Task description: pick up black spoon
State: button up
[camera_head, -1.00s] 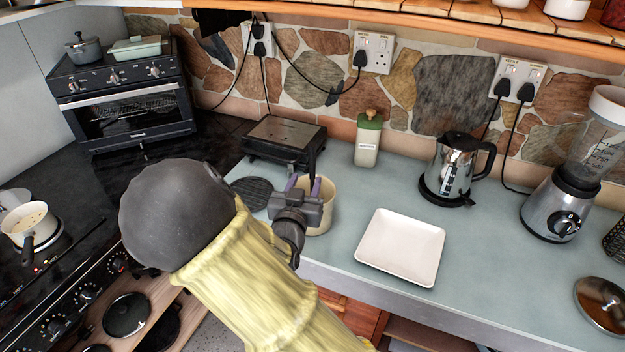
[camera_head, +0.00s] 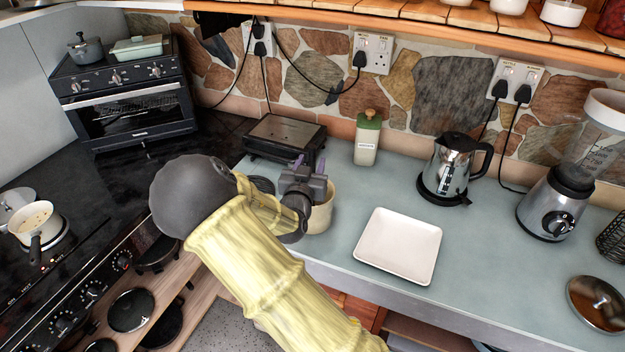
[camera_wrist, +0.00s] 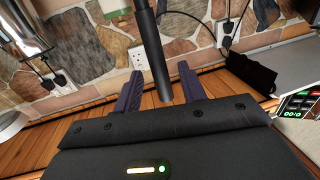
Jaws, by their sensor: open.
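The black spoon's handle (camera_wrist: 152,45) shows in the wrist view as a dark rod. It runs from the top edge down between the two purple fingers of my gripper (camera_wrist: 161,88). A gap shows on each side of it, so the fingers are open around it. The spoon's other end is out of that view. In the head view my gripper (camera_head: 308,166) is just above and behind the cream pot (camera_head: 323,215) on the counter. My arm and wrist hide part of the pot. The spoon is hard to make out there.
A black grill (camera_head: 284,138) stands close behind my gripper. A green-topped bottle (camera_head: 367,140), a kettle (camera_head: 452,168) and a white square plate (camera_head: 398,246) stand to the right. The counter between the bottle and the plate is clear. A stove with a pan (camera_head: 34,222) is at left.

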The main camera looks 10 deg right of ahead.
jog(key=x, duration=0.2)
jog(key=shift+w+d, duration=0.1)
jog(key=shift+w, duration=0.15)
jog(key=shift+s, duration=0.1)
grip_shut()
notch_tip(320, 180, up, 10)
jog(key=shift+b, duration=0.65)
dwell(0.6)
